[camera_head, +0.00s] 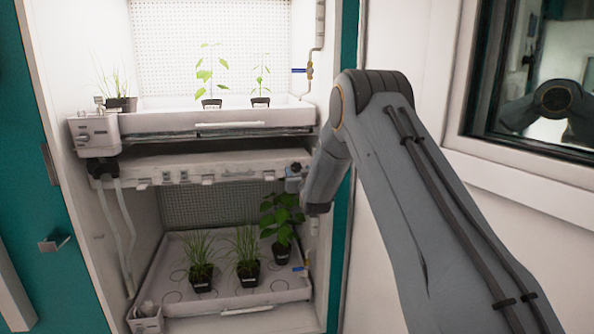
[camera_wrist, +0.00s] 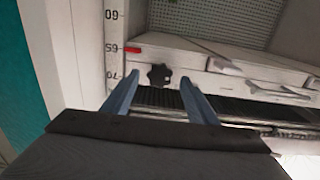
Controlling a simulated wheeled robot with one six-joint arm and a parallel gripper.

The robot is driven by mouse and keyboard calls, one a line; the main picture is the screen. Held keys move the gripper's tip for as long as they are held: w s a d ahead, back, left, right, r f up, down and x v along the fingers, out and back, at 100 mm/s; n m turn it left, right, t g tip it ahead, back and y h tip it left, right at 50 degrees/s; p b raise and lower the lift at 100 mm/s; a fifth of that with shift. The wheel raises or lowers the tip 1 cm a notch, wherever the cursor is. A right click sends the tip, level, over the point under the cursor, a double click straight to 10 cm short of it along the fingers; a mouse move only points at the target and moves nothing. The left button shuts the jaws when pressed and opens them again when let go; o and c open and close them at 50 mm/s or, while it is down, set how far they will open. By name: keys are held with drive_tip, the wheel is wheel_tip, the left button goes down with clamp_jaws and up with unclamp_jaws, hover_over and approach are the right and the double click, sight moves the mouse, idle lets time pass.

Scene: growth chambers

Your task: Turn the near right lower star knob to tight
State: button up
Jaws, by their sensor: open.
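A black star knob (camera_wrist: 159,76) sits on the front of a white shelf frame in the wrist view. My gripper (camera_wrist: 158,80) is open, with one blue-grey finger on each side of the knob. The knob appears between the fingertips, and I cannot tell whether they reach around it or stop short. In the head view the dark knob (camera_head: 297,167) shows at the right end of the middle shelf frame, partly covered by my gripper (camera_head: 292,183). The knob's tightness cannot be read from the pictures.
A numbered scale (camera_wrist: 113,45), upside down in the wrist view, has a red pointer (camera_wrist: 132,50) beside the knob. The upper tray (camera_head: 165,121) and lower tray (camera_head: 175,290) carry potted plants. The chamber's right side wall stands close to my gripper.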

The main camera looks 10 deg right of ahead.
drive_tip(key=shift+w, duration=0.75)
